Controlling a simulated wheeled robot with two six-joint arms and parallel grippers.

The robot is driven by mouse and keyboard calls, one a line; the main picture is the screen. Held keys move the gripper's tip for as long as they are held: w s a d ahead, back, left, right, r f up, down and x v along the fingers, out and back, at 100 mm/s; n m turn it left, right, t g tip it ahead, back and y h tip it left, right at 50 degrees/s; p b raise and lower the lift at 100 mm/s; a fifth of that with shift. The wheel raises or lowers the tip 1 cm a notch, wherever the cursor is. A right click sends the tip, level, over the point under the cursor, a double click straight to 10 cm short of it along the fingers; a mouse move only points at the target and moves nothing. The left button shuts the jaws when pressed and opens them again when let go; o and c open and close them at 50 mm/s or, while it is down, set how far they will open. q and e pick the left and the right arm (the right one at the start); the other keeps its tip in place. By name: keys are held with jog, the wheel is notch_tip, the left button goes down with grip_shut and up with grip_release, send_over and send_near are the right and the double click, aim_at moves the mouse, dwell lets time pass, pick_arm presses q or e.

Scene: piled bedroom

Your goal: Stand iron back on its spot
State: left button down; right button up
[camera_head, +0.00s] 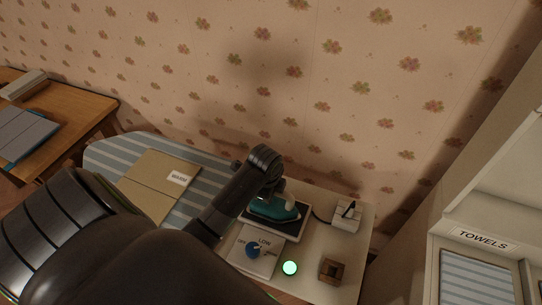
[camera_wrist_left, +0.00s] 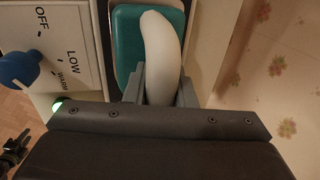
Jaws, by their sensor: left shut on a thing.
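The iron has a teal body and a white handle; in the head view its body (camera_head: 272,209) is over the dark pad with a pale rim (camera_head: 290,234). My left gripper (camera_head: 283,192) comes down over it from behind my arm. In the left wrist view the gripper (camera_wrist_left: 160,92) is shut on the iron's white handle (camera_wrist_left: 161,45), with the teal body (camera_wrist_left: 128,45) beneath. The iron lies flat; I cannot tell whether its sole touches the pad. My arm hides part of the pad's left side.
Beside the pad are a panel with a blue dial (camera_head: 253,250), a lit green light (camera_head: 290,268), a small wooden block (camera_head: 331,271) and a white switch box (camera_head: 346,215). A folded tan item (camera_head: 155,181) lies on the striped ironing board (camera_head: 113,151). The towels cabinet (camera_head: 435,255) stands right.

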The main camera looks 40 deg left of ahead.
pick_arm(q)
jog(key=shift+f, duration=0.25)
jog(key=c, duration=1.1)
grip_release()
jog(key=shift+c, duration=0.2)
jog(key=shift+s+f, duration=0.1)
jog(key=r+p, duration=0.3)
jog(key=shift+s+d+r, duration=0.1)
jog(key=shift+s+r, duration=0.05)
jog(key=shift+s, duration=0.1)
jog(key=shift+r, duration=0.1)
jog(key=shift+s+d+r, duration=0.1)
jog(key=shift+s+r, duration=0.15)
jog(key=shift+r, duration=0.9)
jog(key=shift+s+r, duration=0.25)
jog(key=shift+r, duration=0.85)
